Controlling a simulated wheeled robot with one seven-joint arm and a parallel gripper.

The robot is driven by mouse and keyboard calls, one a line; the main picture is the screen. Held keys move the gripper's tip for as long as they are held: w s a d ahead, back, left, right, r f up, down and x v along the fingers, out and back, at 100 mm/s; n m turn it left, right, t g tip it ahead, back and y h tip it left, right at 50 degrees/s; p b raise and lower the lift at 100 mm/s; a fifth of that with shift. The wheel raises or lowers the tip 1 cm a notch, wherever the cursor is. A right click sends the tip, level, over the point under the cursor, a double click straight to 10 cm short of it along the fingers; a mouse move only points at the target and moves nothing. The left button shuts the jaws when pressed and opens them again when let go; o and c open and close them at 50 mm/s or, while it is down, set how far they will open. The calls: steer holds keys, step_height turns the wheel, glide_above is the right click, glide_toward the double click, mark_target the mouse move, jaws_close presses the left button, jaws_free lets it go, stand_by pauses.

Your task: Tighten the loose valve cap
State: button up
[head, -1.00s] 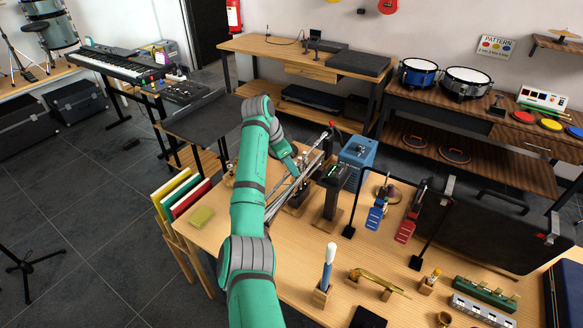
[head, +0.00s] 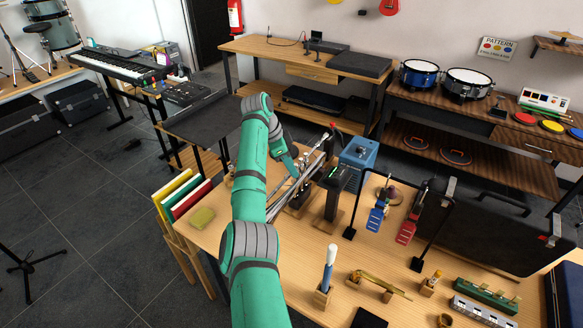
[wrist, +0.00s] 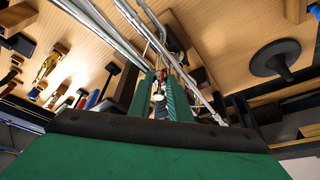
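Long silver instrument tubes lie at the far left part of the wooden bench (head: 345,262). They show in the head view (head: 287,200) and cross the top of the wrist view (wrist: 92,22). My gripper (head: 293,170) reaches down beside them, partly hidden by my arm. In the wrist view its two green fingers (wrist: 160,78) point in among thin silver rods. A small white and red part shows between the fingers. I cannot tell whether they touch it. I cannot single out the valve cap in either view.
A dark upright device (head: 335,190) and a blue box (head: 357,158) stand close right of my gripper. A black frame with blue and red pieces (head: 376,217) stands further right. A blue-handled tool (head: 328,268) is upright at the front.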

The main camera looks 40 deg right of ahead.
steer(key=o, duration=0.4)
steer(key=shift+o, duration=0.2)
steer(key=shift+r, duration=0.1)
steer(key=v, duration=1)
steer(key=shift+a+r, duration=0.2)
steer(key=shift+r, duration=0.05)
